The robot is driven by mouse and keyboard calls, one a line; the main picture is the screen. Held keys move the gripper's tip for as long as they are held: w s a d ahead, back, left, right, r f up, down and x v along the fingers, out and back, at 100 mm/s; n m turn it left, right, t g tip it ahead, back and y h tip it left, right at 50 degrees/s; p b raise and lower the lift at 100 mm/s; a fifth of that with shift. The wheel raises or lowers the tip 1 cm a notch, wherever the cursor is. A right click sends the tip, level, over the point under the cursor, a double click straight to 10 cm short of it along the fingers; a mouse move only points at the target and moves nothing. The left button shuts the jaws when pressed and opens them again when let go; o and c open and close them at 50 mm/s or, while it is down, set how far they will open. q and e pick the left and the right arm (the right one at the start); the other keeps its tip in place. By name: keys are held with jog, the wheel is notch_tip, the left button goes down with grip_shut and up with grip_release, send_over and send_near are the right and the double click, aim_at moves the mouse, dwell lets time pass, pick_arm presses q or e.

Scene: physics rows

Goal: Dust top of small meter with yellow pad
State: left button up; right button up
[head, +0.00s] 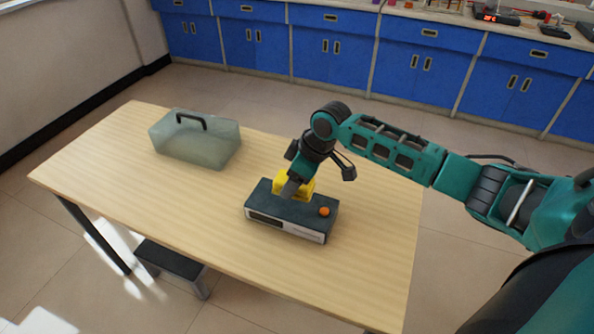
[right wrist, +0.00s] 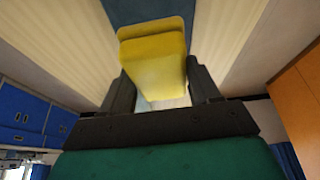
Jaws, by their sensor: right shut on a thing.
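The small meter (head: 262,204) is a dark box with a pale front and an orange knob on top, on the wooden table. The yellow pad (head: 307,187) is at the back part of the meter's top; whether it touches the top is hard to tell. My right gripper (head: 291,187) comes down from above and is shut on the pad. In the right wrist view the pad (right wrist: 155,65) sits between the two dark fingers of my right gripper (right wrist: 160,88). My left gripper is not in view.
A translucent grey-green case (head: 190,148) with a dark handle stands at the table's back left. The wooden table (head: 170,215) is bare around the meter. A dark step stool (head: 170,262) stands on the floor by the table. Blue cabinets (head: 330,60) line the far wall.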

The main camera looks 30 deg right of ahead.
jog(key=shift+r, duration=1.4)
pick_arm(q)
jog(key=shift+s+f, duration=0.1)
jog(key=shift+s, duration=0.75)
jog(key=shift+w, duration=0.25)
